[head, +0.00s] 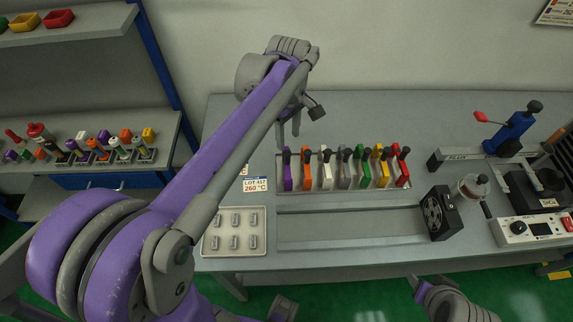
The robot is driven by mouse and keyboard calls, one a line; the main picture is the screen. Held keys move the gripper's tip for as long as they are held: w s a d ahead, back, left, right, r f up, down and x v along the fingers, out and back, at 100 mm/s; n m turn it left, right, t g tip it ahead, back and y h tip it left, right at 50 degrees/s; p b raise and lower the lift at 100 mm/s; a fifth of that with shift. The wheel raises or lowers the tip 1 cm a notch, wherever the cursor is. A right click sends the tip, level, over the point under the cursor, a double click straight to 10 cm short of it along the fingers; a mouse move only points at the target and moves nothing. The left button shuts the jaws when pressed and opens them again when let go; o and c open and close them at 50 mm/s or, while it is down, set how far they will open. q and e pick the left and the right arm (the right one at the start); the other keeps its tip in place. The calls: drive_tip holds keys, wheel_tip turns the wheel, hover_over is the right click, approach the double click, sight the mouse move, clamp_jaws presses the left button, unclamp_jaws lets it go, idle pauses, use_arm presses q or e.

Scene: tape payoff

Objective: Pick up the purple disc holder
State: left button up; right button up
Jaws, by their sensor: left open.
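The purple disc holder (287,177) stands upright at the left end of a rack (338,186) on the workbench, with a dark knob on top. An orange holder (307,174) stands just to its right. My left gripper (289,137) is open and points down above and behind the purple holder, apart from it as far as I can see. Part of my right gripper (416,283) shows at the bottom, in front of the bench edge; its jaws are not clear.
White, grey, green, yellow and red holders fill the rack's right side. A tray of small metal pieces (234,250) lies front left by a LOT 417 sign (256,185). A black-faced block (437,214) and a blue lever press (513,132) stand right.

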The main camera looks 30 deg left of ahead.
sight(287, 153)
use_arm(q)
drive_tip(key=f, duration=0.3)
drive_tip(key=shift+d, duration=0.2)
drive_tip(key=f, duration=0.5)
drive_tip(key=shift+s+a+f, duration=0.1)
drive_tip(key=shift+s+a, duration=0.05)
drive_tip(key=shift+s, duration=0.1)
clamp_jaws()
